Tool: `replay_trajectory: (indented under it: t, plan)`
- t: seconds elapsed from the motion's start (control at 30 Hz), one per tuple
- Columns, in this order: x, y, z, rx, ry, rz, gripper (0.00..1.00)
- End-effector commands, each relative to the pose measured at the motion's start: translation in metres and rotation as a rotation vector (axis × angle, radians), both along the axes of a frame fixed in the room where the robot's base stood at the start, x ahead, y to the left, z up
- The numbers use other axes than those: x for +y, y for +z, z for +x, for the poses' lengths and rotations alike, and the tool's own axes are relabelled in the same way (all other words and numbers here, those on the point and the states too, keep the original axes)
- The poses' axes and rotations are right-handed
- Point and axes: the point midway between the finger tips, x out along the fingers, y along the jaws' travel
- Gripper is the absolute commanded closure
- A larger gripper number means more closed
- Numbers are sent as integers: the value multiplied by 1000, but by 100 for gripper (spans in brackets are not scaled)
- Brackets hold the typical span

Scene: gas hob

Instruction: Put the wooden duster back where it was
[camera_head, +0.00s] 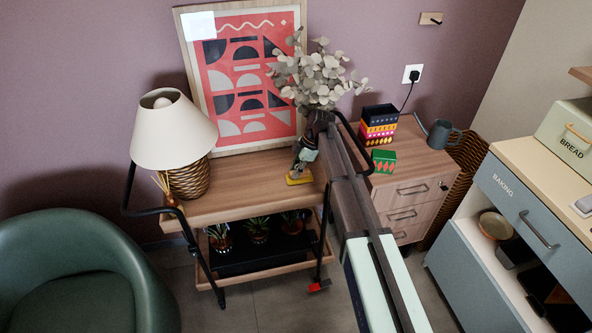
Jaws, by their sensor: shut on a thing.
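My gripper (300,168) points down over the right end of the wooden cart top (240,187), below the far end of my arm. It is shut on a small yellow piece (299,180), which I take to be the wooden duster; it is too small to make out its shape. The yellow piece is at or just above the cart top; I cannot tell whether it touches. My arm and wrist hide part of the area behind and to the right.
A lamp (172,130) with a wicker base stands left on the cart, a framed print (250,80) behind. A vase of leafy stems (318,75) is close behind my arm. A drawer cabinet (410,185) bears stacked boxes (378,130), a green box (383,160) and a mug (443,134).

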Motion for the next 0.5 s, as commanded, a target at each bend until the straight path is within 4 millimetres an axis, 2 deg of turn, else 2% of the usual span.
replay_trajectory:
  t: [0.03, 0.07, 0.1, 0.5]
  plan:
    - [0, -3, 0, 0, 0, 0, 100]
    - [0, -1, 0, 0, 0, 0, 67]
    - [0, -1, 0, 0, 0, 0, 53]
    - [0, 4, 0, 0, 0, 0, 53]
